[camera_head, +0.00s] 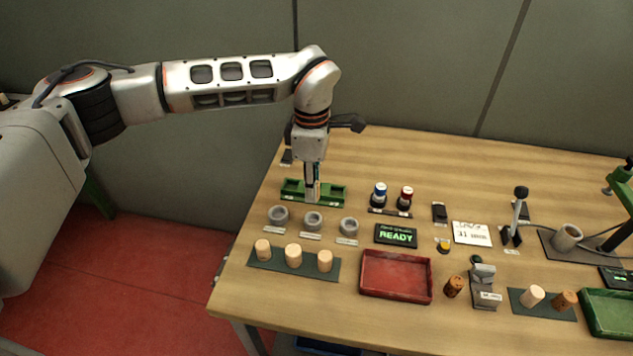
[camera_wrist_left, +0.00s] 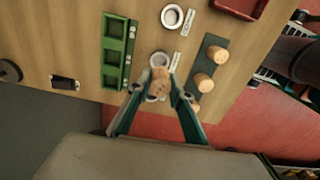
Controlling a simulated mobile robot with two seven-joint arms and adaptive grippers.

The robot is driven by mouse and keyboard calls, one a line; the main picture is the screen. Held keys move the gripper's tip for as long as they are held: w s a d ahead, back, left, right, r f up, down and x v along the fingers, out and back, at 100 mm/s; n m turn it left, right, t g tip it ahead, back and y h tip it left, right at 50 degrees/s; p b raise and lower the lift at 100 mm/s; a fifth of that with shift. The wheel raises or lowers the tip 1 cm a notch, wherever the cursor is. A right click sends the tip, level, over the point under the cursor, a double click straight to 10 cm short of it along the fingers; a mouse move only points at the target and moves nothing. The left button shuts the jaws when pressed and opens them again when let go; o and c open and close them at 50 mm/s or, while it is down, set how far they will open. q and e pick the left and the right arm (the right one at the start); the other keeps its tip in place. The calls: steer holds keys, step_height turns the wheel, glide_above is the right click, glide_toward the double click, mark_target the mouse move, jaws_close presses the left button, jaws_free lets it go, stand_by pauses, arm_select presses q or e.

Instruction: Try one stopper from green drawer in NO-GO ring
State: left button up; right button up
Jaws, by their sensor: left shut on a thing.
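My left gripper (camera_head: 312,197) points down near the small green compartment tray (camera_head: 291,195), behind the row of grey rings. In the left wrist view, its fingers (camera_wrist_left: 160,88) are shut on a tan cork stopper (camera_wrist_left: 160,83). The stopper overlaps the rings in that view; its height above them is unclear. The left ring (camera_head: 278,216), middle ring (camera_head: 313,221) and right ring (camera_head: 349,227) stand in a row with labels too small to read. The middle ring also shows in the left wrist view (camera_wrist_left: 159,58). A green drawer-like tray (camera_head: 608,312) is at the right edge. My right gripper is not in view.
Three pale stoppers stand on a dark mat (camera_head: 309,265) in front of the rings. A red tray (camera_head: 396,276), a READY display (camera_head: 396,236) and two capped items stand to the right. A lever (camera_head: 520,205) and a green-framed device (camera_head: 625,188) stand farther right.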

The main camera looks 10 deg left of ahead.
arm_select(q)
steer(key=shift+f, duration=0.8)
steer(key=shift+f+b, duration=0.6)
steer(key=shift+f, duration=0.5)
steer(key=shift+f+b, duration=1.05)
steer(key=shift+f, duration=0.15)
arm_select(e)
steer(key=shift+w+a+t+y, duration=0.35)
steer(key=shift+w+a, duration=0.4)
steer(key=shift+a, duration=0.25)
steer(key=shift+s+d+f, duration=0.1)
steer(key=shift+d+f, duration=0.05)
arm_select(q)
steer(key=shift+f, duration=0.55)
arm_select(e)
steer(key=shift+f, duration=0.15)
